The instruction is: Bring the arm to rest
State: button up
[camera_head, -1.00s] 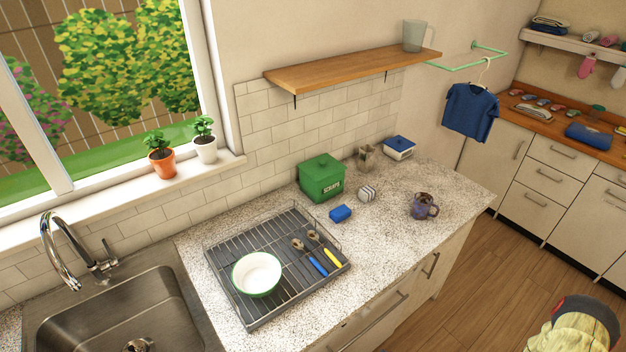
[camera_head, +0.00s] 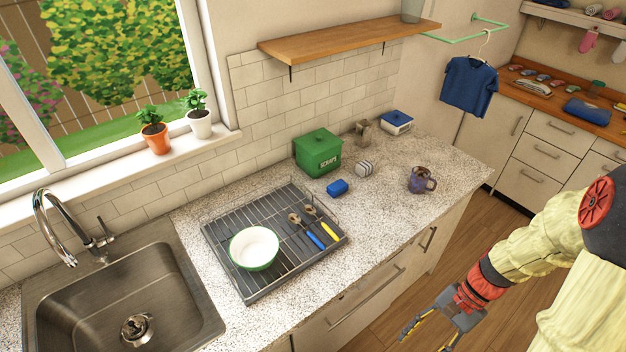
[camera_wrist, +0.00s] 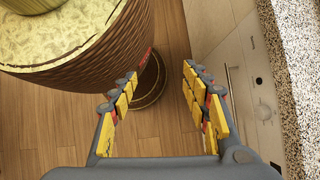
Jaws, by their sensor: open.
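My gripper (camera_head: 430,334) shows at the bottom right of the head view, low in front of the counter and partly cut off by the picture's lower edge. In the wrist view my gripper (camera_wrist: 160,95) is open, with its yellow-padded fingers apart and nothing between them. It points down over the wooden floor (camera_wrist: 150,135). My arm, in a pale yellow cover, comes down from the right in the head view.
The granite counter (camera_head: 385,220) runs beside my gripper, and its edge (camera_wrist: 290,90) is at the right of the wrist view. Floor is open at right.

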jog(key=a+r+n+t+h, duration=0.2)
jog(key=r+n+t, duration=0.1)
jog(key=r, duration=0.4)
jog(key=w+a+r+n+t+h+b, duration=0.1)
jog(key=a+r+n+t+h, duration=0.1)
jog(key=r+n, duration=0.3)
jog(key=a+r+n+t+h+b, duration=0.1)
jog(key=a+r+n+t+h, duration=0.1)
jog(key=r, duration=0.9)
jog(key=shift+w+a+r+n+t, duration=0.15)
jog(key=shift+a+r+n+t, duration=0.1)
jog(key=shift+a+n+t, duration=0.5)
jog(key=shift+d, duration=0.1)
jog(key=shift+a+n, duration=0.25)
